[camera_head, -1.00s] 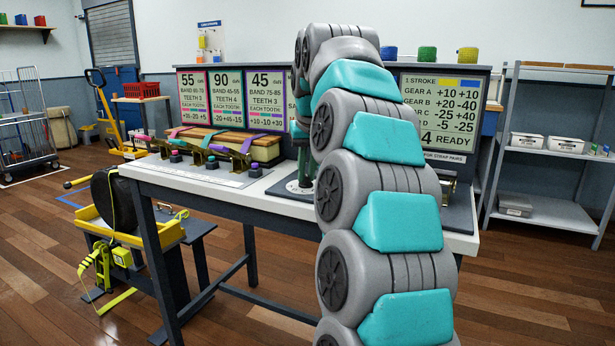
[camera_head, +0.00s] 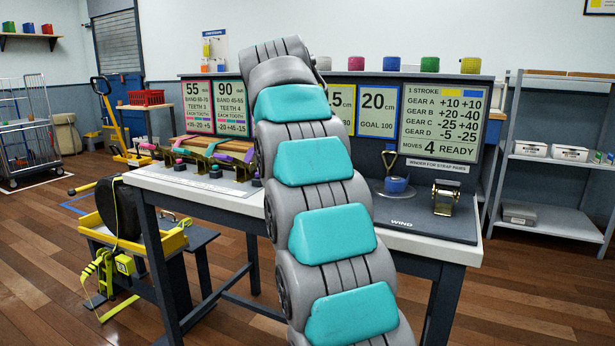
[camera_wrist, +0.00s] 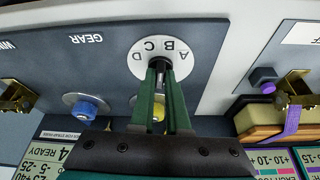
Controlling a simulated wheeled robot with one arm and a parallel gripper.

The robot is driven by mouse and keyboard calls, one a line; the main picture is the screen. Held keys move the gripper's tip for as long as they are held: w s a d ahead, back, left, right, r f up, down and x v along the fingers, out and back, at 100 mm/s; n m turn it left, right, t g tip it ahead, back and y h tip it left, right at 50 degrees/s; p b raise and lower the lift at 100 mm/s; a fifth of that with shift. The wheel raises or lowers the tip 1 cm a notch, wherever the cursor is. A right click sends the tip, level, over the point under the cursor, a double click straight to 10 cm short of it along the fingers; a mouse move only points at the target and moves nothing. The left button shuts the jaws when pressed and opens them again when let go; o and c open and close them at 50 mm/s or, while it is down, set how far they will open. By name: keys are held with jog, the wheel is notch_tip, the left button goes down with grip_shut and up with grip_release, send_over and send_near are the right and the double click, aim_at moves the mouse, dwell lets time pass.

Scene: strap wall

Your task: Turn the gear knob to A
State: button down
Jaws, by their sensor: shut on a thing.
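The gear dial (camera_wrist: 138,68) is a white disc lettered A, B, C and D on a dark panel, seen upside down in the wrist view. The A is at the right of the letter arc and the D at the left. My gripper (camera_wrist: 161,72) has its green fingers shut on the dark gear knob (camera_wrist: 158,66) at the dial's middle. The fingers hide most of the knob, so I cannot tell which letter it points to. In the head view my arm hides the gripper and dial.
A blue winder knob (camera_head: 397,185) and a brass ratchet (camera_head: 445,198) stand on the right of the bench (camera_head: 440,247). Strap blocks with brass buckles (camera_head: 200,163) are at the left. A sign board (camera_head: 441,120) lists gear values and 4 moves ready.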

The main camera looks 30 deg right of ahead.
jog(key=shift+w+m, duration=0.1)
jog(key=shift+m, duration=0.3)
jog(key=c, duration=0.9)
grip_release()
jog(key=shift+r, duration=0.1)
